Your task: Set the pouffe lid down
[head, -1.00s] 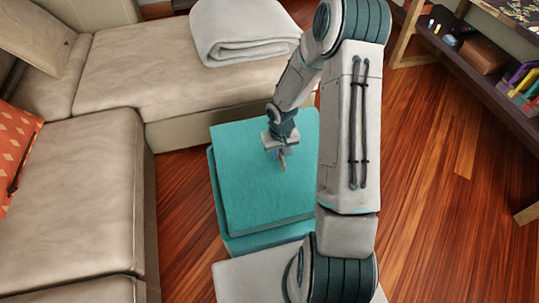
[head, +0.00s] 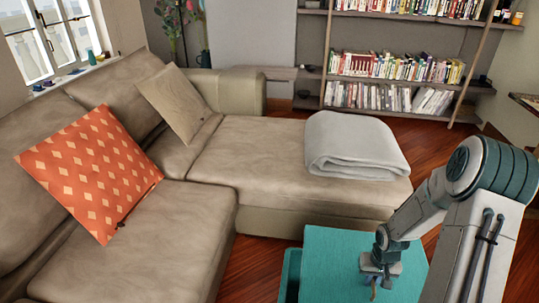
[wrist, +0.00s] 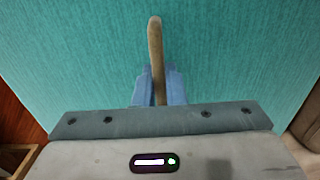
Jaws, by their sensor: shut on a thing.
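The pouffe lid (head: 335,262) is a flat teal square with a tan strap handle (wrist: 156,50). My gripper (head: 374,281) is above the middle of the lid, pointing down. In the wrist view its blue fingers (wrist: 158,88) are shut on the strap. The teal pouffe body (head: 290,276) shows as a strip along the lid's left side. The lid is over it, shifted a little to the right. I cannot tell whether the lid touches the body or hangs just above it. The near part of both is cut off by the frame.
A beige corner sofa (head: 285,155) stands left of and behind the pouffe, with a folded grey blanket (head: 352,146) and an orange cushion (head: 90,172). A bookshelf (head: 395,80) lines the back wall. Bare wood floor (head: 262,262) shows between sofa and pouffe.

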